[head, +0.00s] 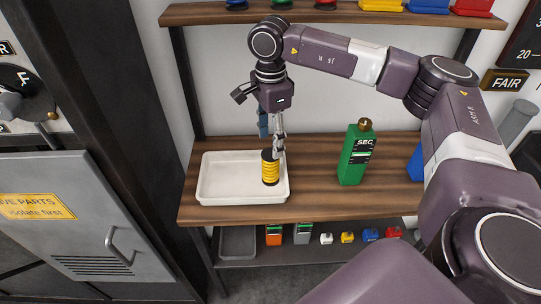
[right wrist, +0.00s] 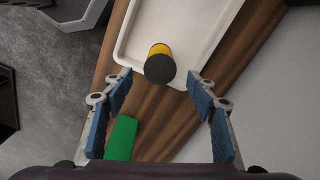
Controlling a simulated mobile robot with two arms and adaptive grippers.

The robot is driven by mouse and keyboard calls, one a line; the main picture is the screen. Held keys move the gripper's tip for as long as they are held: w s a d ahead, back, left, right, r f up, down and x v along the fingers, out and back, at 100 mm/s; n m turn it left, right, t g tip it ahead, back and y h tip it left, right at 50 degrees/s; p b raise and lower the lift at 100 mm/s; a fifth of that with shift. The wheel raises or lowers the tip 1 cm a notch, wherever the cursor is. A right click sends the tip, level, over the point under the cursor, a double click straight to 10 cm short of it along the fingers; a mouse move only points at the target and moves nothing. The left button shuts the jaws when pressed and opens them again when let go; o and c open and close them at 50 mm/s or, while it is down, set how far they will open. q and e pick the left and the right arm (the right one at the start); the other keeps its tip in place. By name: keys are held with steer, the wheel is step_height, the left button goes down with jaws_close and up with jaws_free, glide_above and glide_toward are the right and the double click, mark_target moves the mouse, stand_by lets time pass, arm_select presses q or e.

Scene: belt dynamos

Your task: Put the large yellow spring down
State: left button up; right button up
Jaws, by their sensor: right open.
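The large yellow spring (head: 270,173) has a dark cap and stands upright inside the white tray (head: 223,199), near its right end. In the right wrist view the spring (right wrist: 159,65) shows its dark round end and a strip of yellow, with the tray (right wrist: 137,21) around it. My right gripper (head: 271,140) is just above the spring in the head view. In the right wrist view its blue-padded fingers (right wrist: 158,92) are spread wide, with nothing held between them. The spring appears beyond the fingertips. My left gripper is not in view.
A green SEC box (head: 355,157) stands on the wooden bench (head: 312,190) right of the tray; a blue item (head: 416,164) is partly hidden by my right arm. A shelf above holds coloured items. A lower shelf holds a grey tray (head: 238,243) and several small items.

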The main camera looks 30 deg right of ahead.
step_height(320, 180, up, 4)
steer(key=shift+f, duration=0.1)
